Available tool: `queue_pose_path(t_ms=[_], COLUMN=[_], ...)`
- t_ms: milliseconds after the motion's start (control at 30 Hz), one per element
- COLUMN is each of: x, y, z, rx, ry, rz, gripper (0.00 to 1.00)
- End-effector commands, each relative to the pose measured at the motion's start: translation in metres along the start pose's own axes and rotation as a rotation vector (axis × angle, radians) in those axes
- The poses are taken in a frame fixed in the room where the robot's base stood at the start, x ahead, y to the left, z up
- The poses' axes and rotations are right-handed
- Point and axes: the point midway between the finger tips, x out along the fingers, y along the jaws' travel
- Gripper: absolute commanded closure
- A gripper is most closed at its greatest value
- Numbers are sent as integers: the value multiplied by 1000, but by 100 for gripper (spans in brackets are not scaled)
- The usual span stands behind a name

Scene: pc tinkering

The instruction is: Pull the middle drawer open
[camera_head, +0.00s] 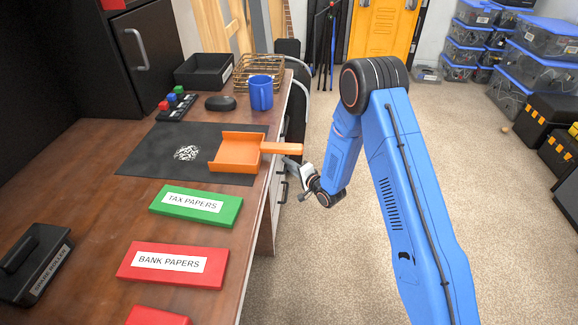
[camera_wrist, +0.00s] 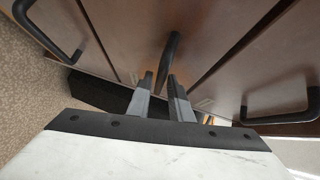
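In the wrist view, wooden drawer fronts show side by side, turned by the camera's tilt. The middle drawer (camera_wrist: 190,28) has a dark bar handle (camera_wrist: 168,58) between my gripper's two grey fingertips (camera_wrist: 160,76). The fingers look apart, with a gap on each side of the handle; I cannot tell whether either touches it. The drawer front looks flush with its neighbours. In the head view, my gripper (camera_head: 300,172) is beside the desk's right side, close to the drawer handles (camera_head: 284,191). The drawer fronts are mostly hidden there by the desk top.
Other drawer handles show at the left (camera_wrist: 48,32) and right (camera_wrist: 283,112) of the wrist view. An orange dustpan (camera_head: 237,152) lies on the desk (camera_head: 105,205), its handle jutting over the edge near my gripper. Carpeted floor (camera_head: 490,190) right of my arm is clear.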

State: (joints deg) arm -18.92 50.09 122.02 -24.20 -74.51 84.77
Motion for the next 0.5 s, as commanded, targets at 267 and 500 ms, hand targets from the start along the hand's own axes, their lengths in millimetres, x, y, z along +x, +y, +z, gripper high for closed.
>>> queue_pose_path(t_ms=[267,500], x=[0,-12], y=[0,4], z=[0,-13], rx=[0,0], ry=[0,2], rz=[0,1], gripper=[100,100])
